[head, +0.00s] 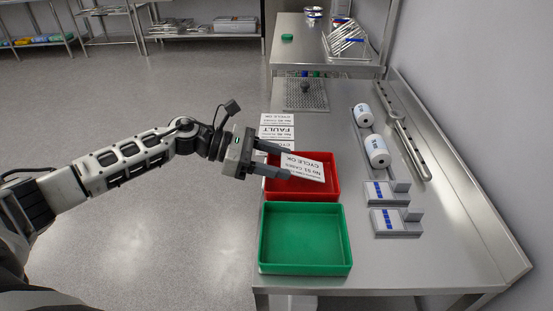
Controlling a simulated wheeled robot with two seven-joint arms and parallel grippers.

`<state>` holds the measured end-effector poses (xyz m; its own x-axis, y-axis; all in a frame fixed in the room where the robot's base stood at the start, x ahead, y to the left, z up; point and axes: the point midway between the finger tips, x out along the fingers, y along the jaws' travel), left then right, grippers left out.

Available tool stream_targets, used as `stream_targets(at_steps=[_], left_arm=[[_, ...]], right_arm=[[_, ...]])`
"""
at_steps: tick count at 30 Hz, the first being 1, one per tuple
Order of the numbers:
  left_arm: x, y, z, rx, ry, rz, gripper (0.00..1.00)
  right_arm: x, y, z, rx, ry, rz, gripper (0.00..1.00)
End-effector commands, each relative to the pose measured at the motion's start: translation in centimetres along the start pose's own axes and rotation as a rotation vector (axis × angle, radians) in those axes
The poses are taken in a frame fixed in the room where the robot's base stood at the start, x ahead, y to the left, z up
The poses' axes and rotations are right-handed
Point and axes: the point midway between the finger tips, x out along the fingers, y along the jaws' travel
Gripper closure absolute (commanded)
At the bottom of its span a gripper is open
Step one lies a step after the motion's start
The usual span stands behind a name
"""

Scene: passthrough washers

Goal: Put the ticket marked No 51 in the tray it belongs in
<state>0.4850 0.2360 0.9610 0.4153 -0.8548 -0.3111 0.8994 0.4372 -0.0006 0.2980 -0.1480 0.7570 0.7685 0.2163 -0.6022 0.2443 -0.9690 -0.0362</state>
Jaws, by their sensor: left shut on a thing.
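My left gripper (268,160) reaches in from the left and is shut on a white ticket (309,171). The ticket's print appears upside down to me and reads "No 51" and "CYCLE OK". It is held tilted above the red tray (333,192), hiding part of it. The green tray (343,238) stands in front of the red tray, nearer to me, and is empty. My right gripper is not in view.
Several other tickets (277,132), one reading "FAULT", lie at the table's left edge behind the red tray. Two paper rolls (377,151) and two small grey devices (395,222) stand on the right. A perforated grey mat (317,97) lies farther back.

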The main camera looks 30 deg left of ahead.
Motion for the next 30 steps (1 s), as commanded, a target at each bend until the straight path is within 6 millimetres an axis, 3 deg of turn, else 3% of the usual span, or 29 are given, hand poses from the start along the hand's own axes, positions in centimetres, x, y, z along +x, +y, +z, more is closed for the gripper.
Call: stream_targets(at_steps=[1,3,4,13,17,30], left_arm=[[0.0,0.0,0.0,0.0,0.0,0.0,0.46],[0.0,0.0,0.0,0.0,0.0,0.0,0.26],[0.0,0.0,0.0,0.0,0.0,0.0,0.23],[-0.2,0.0,-0.1,0.0,0.001,0.001,0.23],[-1.4,0.1,-0.3,-0.002,0.003,0.002,0.23],[-11.3,0.0,-0.5,-0.005,0.009,0.001,0.23]], right_arm=[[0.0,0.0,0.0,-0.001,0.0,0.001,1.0],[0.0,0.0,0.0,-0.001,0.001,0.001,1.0],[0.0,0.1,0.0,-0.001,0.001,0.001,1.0],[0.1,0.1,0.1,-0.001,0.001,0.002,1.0],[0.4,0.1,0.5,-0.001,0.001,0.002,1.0],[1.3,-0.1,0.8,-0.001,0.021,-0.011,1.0]])
